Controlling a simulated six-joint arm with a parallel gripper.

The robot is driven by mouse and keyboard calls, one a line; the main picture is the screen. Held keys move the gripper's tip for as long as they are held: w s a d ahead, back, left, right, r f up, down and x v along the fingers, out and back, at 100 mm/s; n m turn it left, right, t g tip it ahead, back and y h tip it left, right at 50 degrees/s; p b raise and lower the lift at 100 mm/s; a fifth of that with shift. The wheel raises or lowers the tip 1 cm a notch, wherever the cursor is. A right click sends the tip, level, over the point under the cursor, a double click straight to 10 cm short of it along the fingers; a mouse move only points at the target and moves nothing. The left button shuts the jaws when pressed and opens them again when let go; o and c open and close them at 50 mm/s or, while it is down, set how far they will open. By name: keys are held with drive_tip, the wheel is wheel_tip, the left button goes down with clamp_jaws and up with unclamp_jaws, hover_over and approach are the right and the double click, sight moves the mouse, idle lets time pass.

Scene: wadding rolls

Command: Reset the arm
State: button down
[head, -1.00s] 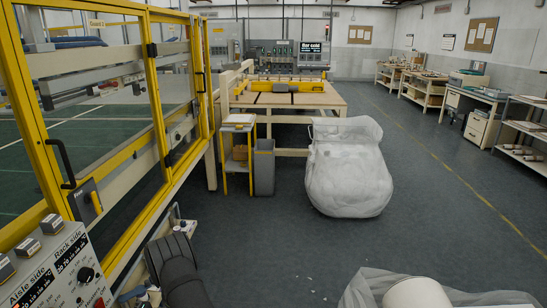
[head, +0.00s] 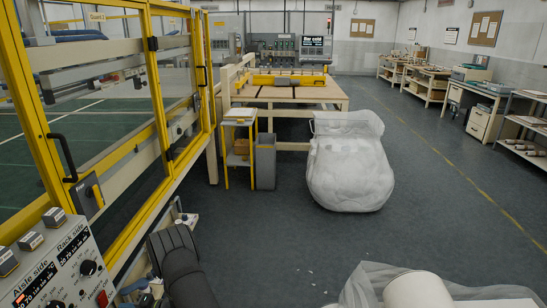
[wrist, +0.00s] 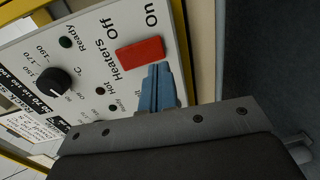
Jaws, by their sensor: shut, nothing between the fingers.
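My gripper (wrist: 158,72) shows in the wrist view as blue fingers shut together with nothing between them. The fingertips lie in front of the control panel (wrist: 90,28), close beside the red heater switch (wrist: 140,54) between "Off" and "On". I cannot tell whether they touch it. In the head view the panel (head: 68,268) stands at the lower left, with the red switch (head: 102,299) near its bottom right.
A yellow guard frame (head: 158,85) rises behind the panel. A grey bin (head: 265,165) and a large plastic-wrapped bundle (head: 350,170) stand on the floor. A white roll in clear film (head: 418,290) lies at the bottom right. The floor between is mostly clear.

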drive_tip(key=d+r+m, duration=0.2)
drive_tip(key=d+m, duration=0.6)
drive_tip(key=m, duration=0.1)
drive_tip(key=d+r+m, duration=0.3)
drive_tip(key=d+m, duration=0.4)
drive_tip(key=m, duration=0.2)
drive_tip(key=shift+d, duration=0.35)
idle(0.8)
drive_tip(key=shift+r, duration=0.1)
